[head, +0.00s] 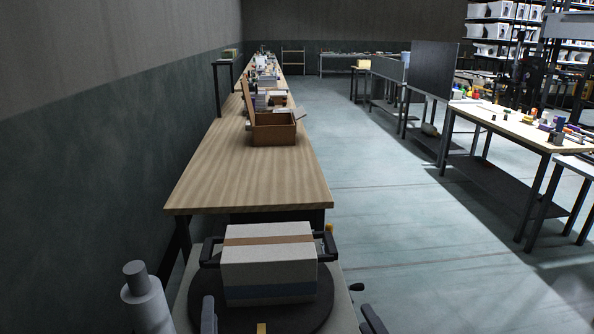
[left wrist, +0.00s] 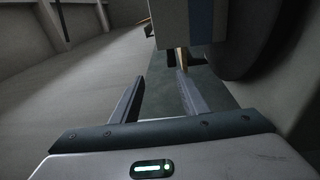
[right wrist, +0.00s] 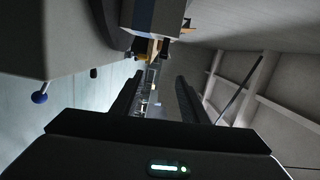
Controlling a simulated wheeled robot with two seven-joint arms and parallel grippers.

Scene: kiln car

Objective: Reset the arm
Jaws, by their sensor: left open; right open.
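My left gripper (left wrist: 160,76) is open with nothing between its fingers; part of it shows at the bottom of the head view (head: 209,314), left of a striped box. My right gripper (right wrist: 159,75) is also open and empty, and part of it shows at the bottom of the head view (head: 371,318), right of the box. The pale box (head: 268,265), with a brown band and a blue-grey band, sits on a dark round turntable (head: 317,312). It also shows beyond the left fingers (left wrist: 172,24) and the right fingers (right wrist: 172,22). Neither gripper visibly touches it.
Black handles (head: 330,241) flank the box. A long wooden bench (head: 250,180) stands beyond, with a brown open box (head: 274,134) on it. A wall runs along the left. Another worktable (head: 520,128) stands right, across open floor (head: 400,230).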

